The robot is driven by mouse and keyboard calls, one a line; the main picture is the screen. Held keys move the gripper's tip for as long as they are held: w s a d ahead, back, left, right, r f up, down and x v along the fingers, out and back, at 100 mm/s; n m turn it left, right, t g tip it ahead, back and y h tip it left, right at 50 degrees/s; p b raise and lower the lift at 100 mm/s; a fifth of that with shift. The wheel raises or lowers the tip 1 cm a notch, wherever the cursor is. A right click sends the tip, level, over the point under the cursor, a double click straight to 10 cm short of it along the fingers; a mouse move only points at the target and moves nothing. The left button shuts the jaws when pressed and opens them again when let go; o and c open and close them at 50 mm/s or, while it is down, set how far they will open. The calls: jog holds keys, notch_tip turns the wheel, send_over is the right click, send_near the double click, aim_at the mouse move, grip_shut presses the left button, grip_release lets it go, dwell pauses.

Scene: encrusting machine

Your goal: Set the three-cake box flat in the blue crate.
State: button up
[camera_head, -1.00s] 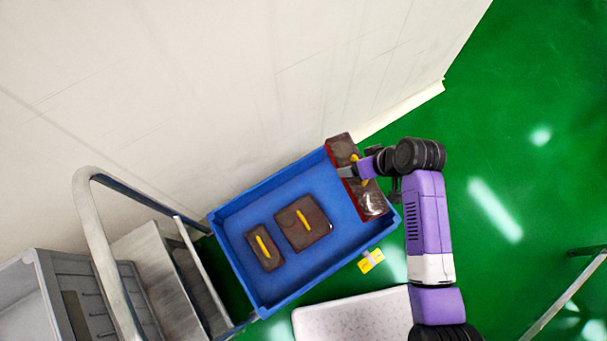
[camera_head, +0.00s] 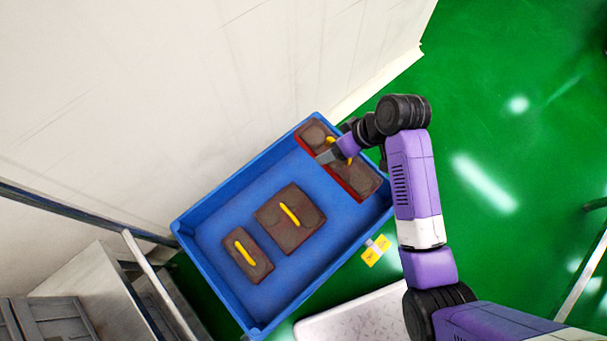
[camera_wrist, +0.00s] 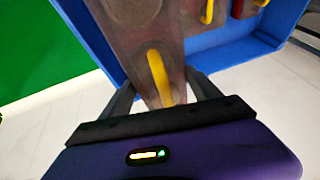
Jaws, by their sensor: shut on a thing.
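The three-cake box (camera_head: 355,180) is long and brown-topped with red sides and a yellow handle. My gripper (camera_head: 336,155) is shut on it near its middle. In the head view it lies over the right end of the blue crate (camera_head: 215,273), along the short wall. In the wrist view the box (camera_wrist: 135,40) extends away between my fingers (camera_wrist: 162,92), with the yellow handle between them, and covers part of the crate's rim. Whether its underside touches the crate floor is hidden.
A larger brown box (camera_head: 283,233) and a smaller one (camera_head: 247,266), both with yellow handles, lie flat in the crate. Blue floor shows between them and the held box. A pale wall (camera_head: 230,70) rises behind. A yellow-and-white item (camera_head: 376,251) is outside the crate.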

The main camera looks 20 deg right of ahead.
notch_tip(320, 180, down, 20)
jog(key=b, duration=0.9)
jog(key=o, duration=1.4)
jog(key=p+v, duration=0.5)
jog(key=v, duration=0.7)
jog(key=shift+p, duration=0.3)
